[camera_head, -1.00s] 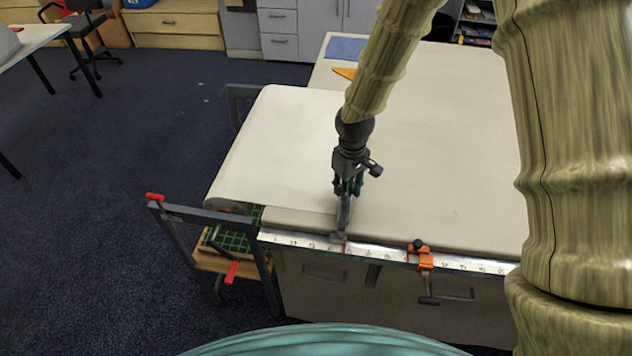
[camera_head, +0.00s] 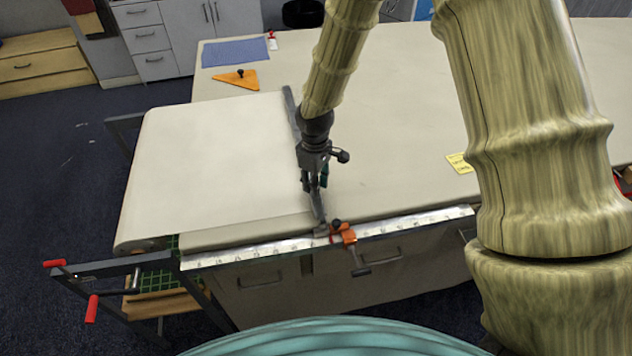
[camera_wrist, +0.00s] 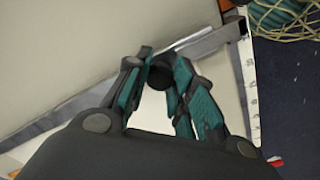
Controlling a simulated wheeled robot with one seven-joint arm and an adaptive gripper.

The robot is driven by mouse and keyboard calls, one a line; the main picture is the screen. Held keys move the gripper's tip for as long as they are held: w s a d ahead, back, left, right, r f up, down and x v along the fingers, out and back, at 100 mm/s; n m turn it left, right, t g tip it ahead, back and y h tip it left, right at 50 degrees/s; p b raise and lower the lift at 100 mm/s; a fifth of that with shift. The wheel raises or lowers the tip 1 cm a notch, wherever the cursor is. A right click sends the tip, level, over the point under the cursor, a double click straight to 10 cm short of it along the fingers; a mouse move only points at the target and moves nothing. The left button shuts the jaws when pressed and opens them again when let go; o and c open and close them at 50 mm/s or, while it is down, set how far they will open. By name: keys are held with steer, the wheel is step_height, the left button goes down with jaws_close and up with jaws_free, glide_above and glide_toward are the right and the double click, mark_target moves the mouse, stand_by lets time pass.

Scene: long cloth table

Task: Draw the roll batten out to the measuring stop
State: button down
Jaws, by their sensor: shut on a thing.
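The roll batten (camera_head: 291,108) is a long grey bar across the leading edge of the pale cloth (camera_head: 215,150). My gripper (camera_head: 316,187) is shut on it near the front end; in the wrist view my gripper (camera_wrist: 160,70) has its teal-padded fingers around a dark round knob (camera_wrist: 161,76) by the grey bar (camera_wrist: 205,38). The measuring stop (camera_head: 346,235) is an orange clamp with a dark handle on the white ruler (camera_head: 265,250). The batten's front end lies right beside the stop; I cannot tell whether they touch. My fingers hide part of the batten.
The cloth roll's frame (camera_head: 112,268) with red handles stands at the table's left end. An orange triangle (camera_head: 236,80), a blue cloth (camera_head: 235,51) and a yellow note (camera_head: 459,163) lie on the table (camera_head: 400,110). The tabletop right of the batten is mostly clear.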

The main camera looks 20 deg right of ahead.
steer(key=shift+d+r, duration=0.1)
steer(key=shift+d, duration=0.05)
steer(key=c, duration=1.2)
jaws_free()
steer(key=shift+d, duration=0.1)
step_height(320, 180, up, 12)
steer(key=shift+f, duration=0.1)
